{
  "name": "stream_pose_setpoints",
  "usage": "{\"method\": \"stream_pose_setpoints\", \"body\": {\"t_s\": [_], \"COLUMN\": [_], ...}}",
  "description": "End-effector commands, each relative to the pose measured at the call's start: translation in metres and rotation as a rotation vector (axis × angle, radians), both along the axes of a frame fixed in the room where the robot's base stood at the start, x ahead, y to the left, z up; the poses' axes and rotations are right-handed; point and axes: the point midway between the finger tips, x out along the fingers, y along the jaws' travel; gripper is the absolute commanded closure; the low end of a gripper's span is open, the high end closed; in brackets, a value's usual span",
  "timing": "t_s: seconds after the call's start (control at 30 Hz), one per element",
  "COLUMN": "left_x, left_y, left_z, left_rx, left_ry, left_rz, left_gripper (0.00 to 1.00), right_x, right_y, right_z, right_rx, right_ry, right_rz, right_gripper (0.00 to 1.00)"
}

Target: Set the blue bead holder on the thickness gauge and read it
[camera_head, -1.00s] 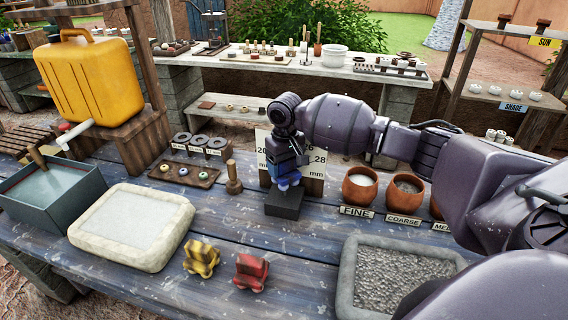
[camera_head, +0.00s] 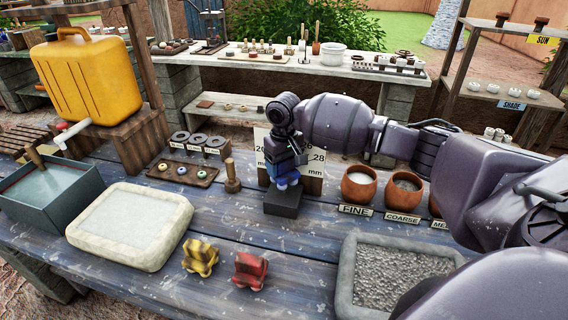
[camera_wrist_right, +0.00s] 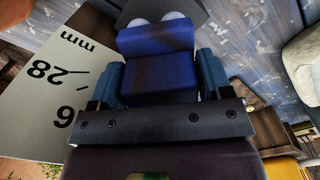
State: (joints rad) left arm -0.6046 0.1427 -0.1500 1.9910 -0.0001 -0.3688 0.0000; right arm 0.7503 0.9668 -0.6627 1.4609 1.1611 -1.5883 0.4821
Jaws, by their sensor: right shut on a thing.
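The blue bead holder (camera_head: 288,183) is between the fingers of my right gripper (camera_head: 287,174), at the black block (camera_head: 283,205) of the thickness gauge. In the right wrist view the holder (camera_wrist_right: 157,62) sits between both fingers of the gripper (camera_wrist_right: 160,82), and two pale round ends show at its far side. The gauge's pale scale board (camera_head: 314,162), marked 28 and mm, stands behind and is partly covered by my gripper. It also shows in the wrist view (camera_wrist_right: 48,88). I cannot tell whether the holder touches the block. My left gripper is not in view.
Yellow (camera_head: 200,257) and red (camera_head: 250,270) holders stand at the front. A pale tray (camera_head: 130,262) lies left, a gravel tray (camera_head: 345,290) right. Clay pots (camera_head: 358,190) stand right of the gauge. A wooden peg (camera_head: 232,182) and a bead rack (camera_head: 203,183) stand left of it.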

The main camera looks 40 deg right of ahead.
Motion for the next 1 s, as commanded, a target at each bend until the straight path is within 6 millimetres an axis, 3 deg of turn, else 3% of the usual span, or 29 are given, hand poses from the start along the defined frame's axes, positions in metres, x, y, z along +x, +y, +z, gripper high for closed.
{"method": "stream_pose_setpoints", "body": {"t_s": [1.0], "left_x": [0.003], "left_y": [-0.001], "left_z": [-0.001], "left_rx": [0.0], "left_ry": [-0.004], "left_rz": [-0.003], "left_gripper": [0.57], "right_x": [0.0], "right_y": [0.0], "right_z": [-0.012], "right_rx": [0.0], "right_ry": [0.0], "right_rz": [0.0], "right_gripper": [0.47]}}
